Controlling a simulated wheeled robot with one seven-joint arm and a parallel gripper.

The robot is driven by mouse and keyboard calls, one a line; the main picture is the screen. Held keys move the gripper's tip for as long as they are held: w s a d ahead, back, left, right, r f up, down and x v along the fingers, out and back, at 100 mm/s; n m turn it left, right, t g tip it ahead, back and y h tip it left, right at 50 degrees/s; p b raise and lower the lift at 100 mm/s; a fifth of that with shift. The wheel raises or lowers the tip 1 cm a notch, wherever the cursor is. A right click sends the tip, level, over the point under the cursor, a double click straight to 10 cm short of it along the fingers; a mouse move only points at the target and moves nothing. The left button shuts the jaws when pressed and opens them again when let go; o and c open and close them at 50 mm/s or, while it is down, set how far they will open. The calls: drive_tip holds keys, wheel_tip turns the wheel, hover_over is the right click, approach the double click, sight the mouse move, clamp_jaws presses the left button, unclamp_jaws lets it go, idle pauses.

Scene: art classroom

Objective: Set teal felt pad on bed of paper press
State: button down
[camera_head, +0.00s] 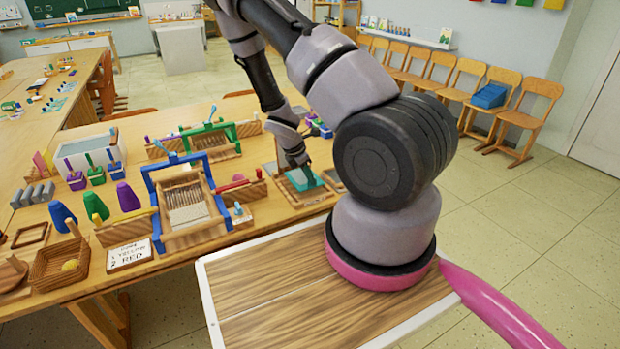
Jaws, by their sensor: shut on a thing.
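The teal felt pad (307,181) is a small flat teal piece at the right end of the long wooden table. My gripper (299,171) points down at it and is shut on it; the fingertips are small and partly hidden. The pad is over a shallow wooden tray (312,197); I cannot tell whether it touches it. A blue-framed wooden device (157,207) with a slatted bed stands left of my gripper. A similar green-framed device (231,133) stands behind it. I cannot tell which of these is the paper press.
Wooden chairs (533,112) line the wall at right. Floor (530,220) there is clear.

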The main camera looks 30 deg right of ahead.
drive_tip(key=shift+f, duration=0.3)
drive_tip(key=shift+f, duration=0.45)
drive_tip(key=shift+f, duration=0.65)
idle(0.9)
idle(0.4)
drive_tip(key=c, duration=0.9)
unclamp_jaws()
drive_tip(key=v, duration=1)
drive_tip(key=shift+r, duration=0.4)
drive_tip(key=shift+a, duration=0.1)
